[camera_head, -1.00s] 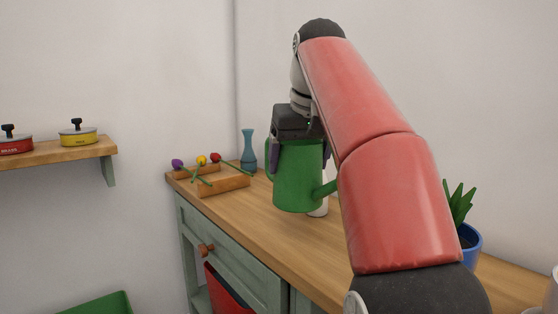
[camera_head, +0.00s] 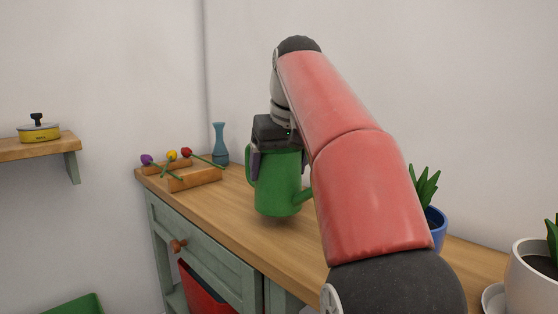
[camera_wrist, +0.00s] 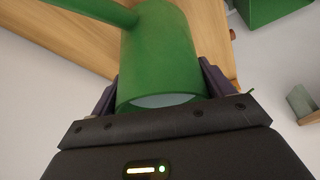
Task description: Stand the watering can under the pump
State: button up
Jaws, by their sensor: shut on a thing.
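The green watering can (camera_head: 277,185) is upright in my gripper (camera_head: 278,160), over the wooden worktop in the head view. Its handle is on the left and its spout points right, partly behind my arm. In the wrist view the can (camera_wrist: 160,55) fills the space between the two dark fingers of my gripper (camera_wrist: 160,95), which is shut on it near the rim. I cannot tell whether its base touches the worktop. I cannot make out a pump in either current view.
A blue vase (camera_head: 220,145) and a wooden rack (camera_head: 195,179) with coloured-headed stems stand at the worktop's far left end. A blue-potted plant (camera_head: 436,223) and a white-potted plant (camera_head: 532,280) stand to the right. A yellow pan (camera_head: 39,130) sits on a wall shelf (camera_head: 40,147).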

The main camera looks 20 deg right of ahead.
aim_at(282, 180)
notch_tip(282, 180, down, 2)
jog(key=shift+f+b, duration=0.25)
jog(key=shift+b, duration=0.2)
jog(key=shift+w+d+f, duration=0.1)
jog(key=shift+d+f, duration=0.15)
jog(key=shift+d, duration=0.1)
jog(key=o, duration=1.5)
jog(key=shift+f, duration=0.15)
